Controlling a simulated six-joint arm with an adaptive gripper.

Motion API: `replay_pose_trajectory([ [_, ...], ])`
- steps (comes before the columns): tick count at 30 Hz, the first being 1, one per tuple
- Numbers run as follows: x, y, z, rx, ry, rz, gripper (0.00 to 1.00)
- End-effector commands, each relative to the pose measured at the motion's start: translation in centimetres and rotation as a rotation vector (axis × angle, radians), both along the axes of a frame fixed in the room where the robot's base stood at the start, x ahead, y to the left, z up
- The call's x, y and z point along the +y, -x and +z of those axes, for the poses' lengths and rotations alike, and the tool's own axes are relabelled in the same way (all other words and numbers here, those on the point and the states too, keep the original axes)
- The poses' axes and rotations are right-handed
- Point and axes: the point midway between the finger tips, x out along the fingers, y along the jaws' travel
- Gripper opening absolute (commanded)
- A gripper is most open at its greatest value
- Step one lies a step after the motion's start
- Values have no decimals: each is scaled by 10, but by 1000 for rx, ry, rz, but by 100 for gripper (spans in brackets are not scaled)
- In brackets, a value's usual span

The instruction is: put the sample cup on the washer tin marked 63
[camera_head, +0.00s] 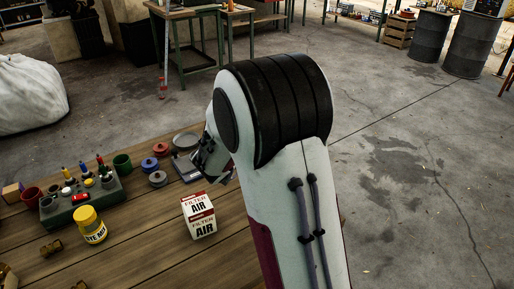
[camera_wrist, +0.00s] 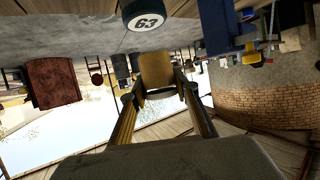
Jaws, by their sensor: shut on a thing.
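My gripper (camera_wrist: 160,98) shows in the wrist view with its fingers closed on a tan, cup-like thing (camera_wrist: 157,68), which looks like the sample cup. In the head view my gripper (camera_head: 216,168) is mostly hidden behind my arm, over the bench, and the cup cannot be made out. Small round tins in red (camera_head: 160,149), blue (camera_head: 149,164) and grey (camera_head: 157,179) stand left of it; their numbers are unreadable there.
A box marked FILTER AIR (camera_head: 199,222) stands on the wooden bench (camera_head: 140,250) close in front of my gripper. The bench's front middle is clear.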

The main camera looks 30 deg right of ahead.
Motion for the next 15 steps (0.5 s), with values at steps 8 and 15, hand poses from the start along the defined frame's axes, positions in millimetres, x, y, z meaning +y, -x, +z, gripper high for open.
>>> replay_pose_trajectory([
  [8, 0, 1, -24, 5, -1, -1, 8],
  [15, 0, 0, -37, 1, 0, 0, 8],
])
